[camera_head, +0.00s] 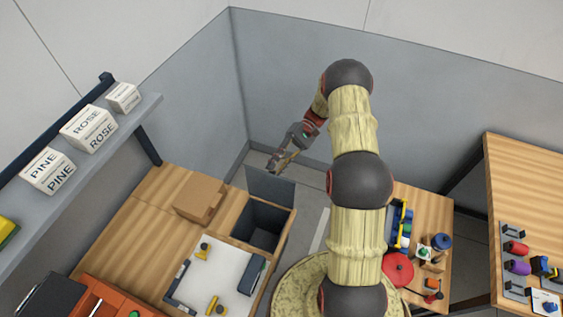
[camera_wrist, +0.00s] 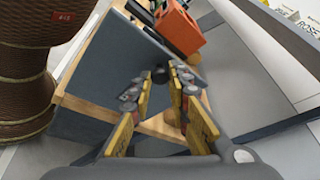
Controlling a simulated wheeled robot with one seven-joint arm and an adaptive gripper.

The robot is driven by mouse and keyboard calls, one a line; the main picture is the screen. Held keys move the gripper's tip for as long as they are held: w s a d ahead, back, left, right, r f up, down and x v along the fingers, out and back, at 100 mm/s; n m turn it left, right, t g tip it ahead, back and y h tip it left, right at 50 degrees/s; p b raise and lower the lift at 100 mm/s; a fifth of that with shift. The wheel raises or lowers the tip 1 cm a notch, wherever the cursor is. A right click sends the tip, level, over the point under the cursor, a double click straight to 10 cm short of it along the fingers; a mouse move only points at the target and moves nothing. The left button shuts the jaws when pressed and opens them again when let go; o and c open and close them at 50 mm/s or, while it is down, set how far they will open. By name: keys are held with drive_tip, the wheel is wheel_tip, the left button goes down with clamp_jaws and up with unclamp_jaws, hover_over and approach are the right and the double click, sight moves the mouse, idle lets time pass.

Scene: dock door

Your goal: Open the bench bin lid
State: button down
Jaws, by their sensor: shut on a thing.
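The bench bin (camera_head: 262,220) is a dark grey box set into the wooden bench, and its inside shows. Its grey lid (camera_head: 270,187) stands roughly upright at the bin's back edge in the head view. My gripper (camera_head: 274,166) is at the lid's upper edge, shut on the lid. In the wrist view, the lid (camera_wrist: 105,70) is a broad dark panel beyond the yellow-padded fingers of my gripper (camera_wrist: 160,82). The exact contact at the fingertips is small and partly hidden by the fingers.
A cardboard box (camera_head: 200,197) and a white tray (camera_head: 215,270) with small parts are beside the bin. A shelf (camera_head: 80,160) with white boxes is at left. Grey walls (camera_head: 300,80) stand close behind my gripper. Another bench (camera_head: 425,210) is at right.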

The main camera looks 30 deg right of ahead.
drive_tip(key=shift+w+f, duration=0.1)
drive_tip(key=shift+w, duration=0.05)
idle(0.3)
drive_tip(key=c, duration=1.7)
unclamp_jaws()
drive_tip(key=shift+o, duration=0.2)
drive_tip(key=shift+d, duration=0.1)
drive_tip(key=v, duration=1.2)
drive_tip(key=shift+f, duration=0.1)
